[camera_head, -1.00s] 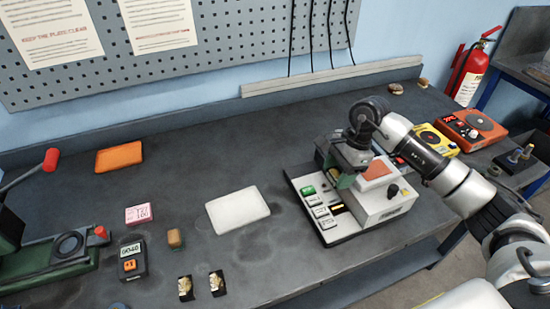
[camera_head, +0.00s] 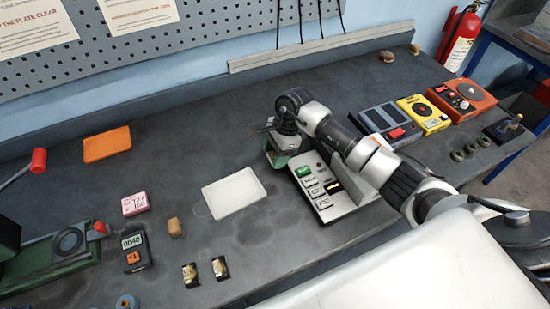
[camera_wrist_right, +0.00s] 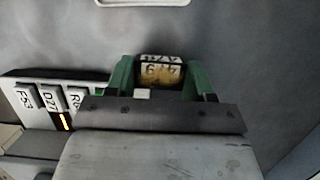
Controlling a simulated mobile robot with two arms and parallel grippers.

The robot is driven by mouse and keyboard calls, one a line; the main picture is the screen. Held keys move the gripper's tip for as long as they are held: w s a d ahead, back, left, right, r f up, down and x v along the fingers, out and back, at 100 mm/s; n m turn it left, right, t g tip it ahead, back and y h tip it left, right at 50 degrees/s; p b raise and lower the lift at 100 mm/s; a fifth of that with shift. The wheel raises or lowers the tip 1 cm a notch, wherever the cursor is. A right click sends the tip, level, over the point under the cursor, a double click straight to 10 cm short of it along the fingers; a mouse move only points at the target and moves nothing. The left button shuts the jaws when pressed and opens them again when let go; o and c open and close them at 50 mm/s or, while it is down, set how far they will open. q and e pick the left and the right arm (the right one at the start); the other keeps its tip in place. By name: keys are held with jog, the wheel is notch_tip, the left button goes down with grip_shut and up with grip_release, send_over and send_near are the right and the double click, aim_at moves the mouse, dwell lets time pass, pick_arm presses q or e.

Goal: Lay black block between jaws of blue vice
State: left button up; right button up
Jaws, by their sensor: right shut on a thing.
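My right gripper (camera_head: 274,160) has green fingers and hangs over the bench at the back left corner of a white device. In the right wrist view the gripper (camera_wrist_right: 160,78) is shut on a small dark block (camera_wrist_right: 161,70) with a gold patch and a white marked label. Two similar black and gold blocks, a left one (camera_head: 190,274) and a right one (camera_head: 220,268), lie at the bench front. My left gripper is not in view.
The white device (camera_head: 335,208) stands under my right arm. A white plate (camera_head: 234,192) lies left of it. A green lever press (camera_head: 60,255), a meter (camera_head: 135,250), a pink box (camera_head: 135,204) and an orange pad (camera_head: 107,144) are further left. The back middle is clear.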

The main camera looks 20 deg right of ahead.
jog(key=shift+a+f, duration=0.1)
jog(key=shift+f, duration=0.2)
notch_tip(320, 180, down, 2)
jog(key=shift+s+f+p, duration=0.1)
jog(key=shift+f+p, duration=0.1)
jog(key=shift+p, duration=0.5)
jog(key=shift+f, duration=0.45)
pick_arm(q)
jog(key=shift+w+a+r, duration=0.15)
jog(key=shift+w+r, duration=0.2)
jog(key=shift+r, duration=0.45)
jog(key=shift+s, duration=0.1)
pick_arm(e)
jog(key=shift+f, duration=0.1)
jog(key=o, duration=0.6)
jog(key=shift+f, duration=0.1)
jog(key=o, duration=0.5)
jog(key=shift+c, duration=0.2)
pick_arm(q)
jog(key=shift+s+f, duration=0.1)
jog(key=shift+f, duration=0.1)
